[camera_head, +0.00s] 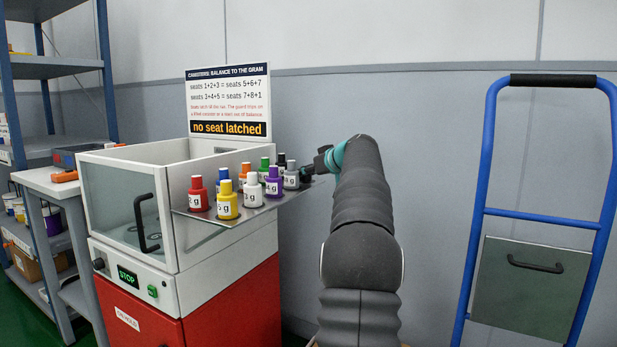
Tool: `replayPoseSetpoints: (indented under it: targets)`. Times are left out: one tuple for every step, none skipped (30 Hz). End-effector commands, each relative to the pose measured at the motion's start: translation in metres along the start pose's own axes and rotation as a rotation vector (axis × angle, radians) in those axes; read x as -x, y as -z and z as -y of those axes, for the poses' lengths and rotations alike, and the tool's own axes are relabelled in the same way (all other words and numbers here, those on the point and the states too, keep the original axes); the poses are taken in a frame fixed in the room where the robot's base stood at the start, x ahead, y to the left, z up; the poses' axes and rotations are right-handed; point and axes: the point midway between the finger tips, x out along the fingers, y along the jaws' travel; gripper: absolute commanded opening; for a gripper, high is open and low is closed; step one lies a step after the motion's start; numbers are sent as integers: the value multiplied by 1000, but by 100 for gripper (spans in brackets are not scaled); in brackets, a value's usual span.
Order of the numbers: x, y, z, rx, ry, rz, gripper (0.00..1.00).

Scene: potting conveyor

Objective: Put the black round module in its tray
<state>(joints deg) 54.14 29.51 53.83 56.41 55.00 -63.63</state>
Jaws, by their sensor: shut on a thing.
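My gripper (306,172) is at the right end of the machine's side shelf, small and dark in the head view. It is shut at the grey canister (291,177), which stands upright at the shelf's right end. The exact finger contact is too small to see. A black-capped canister (281,160) stands just behind and left of the grey one, mostly hidden. I cannot make out a separate black round module or a tray marked for it.
Several coloured canisters, including red (198,197) and yellow (228,203), crowd the shelf (215,218). The white machine (130,200) has a clear front door and a sign (228,102) reading "no seat latched". A blue hand truck (487,215) stands right. Shelving (52,68) is left.

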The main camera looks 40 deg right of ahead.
Motion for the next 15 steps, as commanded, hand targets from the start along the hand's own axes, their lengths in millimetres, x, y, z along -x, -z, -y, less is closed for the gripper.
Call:
replayPoseSetpoints:
  targets:
    - [-1, -3, 0, 0, 0, -1, 4]
    - [-1, -4, 0, 0, 0, -1, 4]
    - [-2, -4, 0, 0, 0, -1, 4]
    - [-2, -4, 0, 0, 0, -1, 4]
    - [-2, -4, 0, 0, 0, -1, 4]
    - [-1, -4, 0, 0, 0, -1, 4]
    - [-1, -4, 0, 0, 0, -1, 4]
    - [-1, -4, 0, 0, 0, -1, 4]
    - [-2, -4, 0, 0, 0, -1, 4]
    - [-2, -5, 0, 0, 0, -1, 4]
    - [-2, -6, 0, 0, 0, -1, 4]
    - [-3, -7, 0, 0, 0, -1, 4]
    - [-3, -8, 0, 0, 0, -1, 4]
    - [-3, -8, 0, 0, 0, -1, 4]
    - [-3, -7, 0, 0, 0, -1, 49]
